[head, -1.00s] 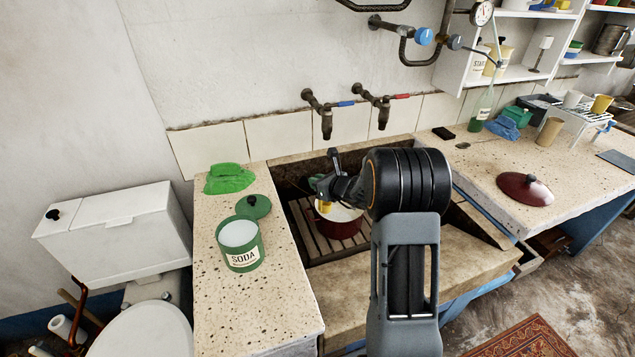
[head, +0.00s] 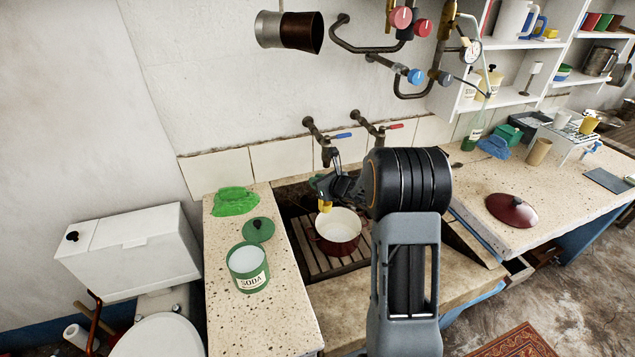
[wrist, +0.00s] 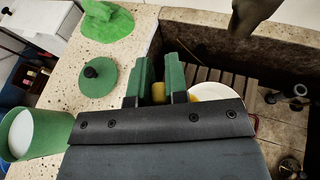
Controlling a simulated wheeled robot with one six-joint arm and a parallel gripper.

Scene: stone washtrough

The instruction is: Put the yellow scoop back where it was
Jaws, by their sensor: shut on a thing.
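The yellow scoop (head: 325,207) is held in my gripper (head: 324,188), above the left side of a dark red pot. In the wrist view, a small yellow part of the scoop (wrist: 159,92) shows between the green fingers of my gripper (wrist: 160,73). The rest of it is hidden behind the gripper body. A green SODA tin (head: 248,278) stands open on the left stone ledge, with white contents. Its green lid (head: 258,230) lies behind it. The tin also shows at the left of the wrist view (wrist: 22,150).
The red pot (head: 345,246), white inside, stands on wooden slats in the stone trough. Two taps (head: 328,150) hang over the trough's back. A green cloth (head: 232,201) lies behind the lid. A red lid (head: 511,211) lies on the right ledge. The left ledge's front is clear.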

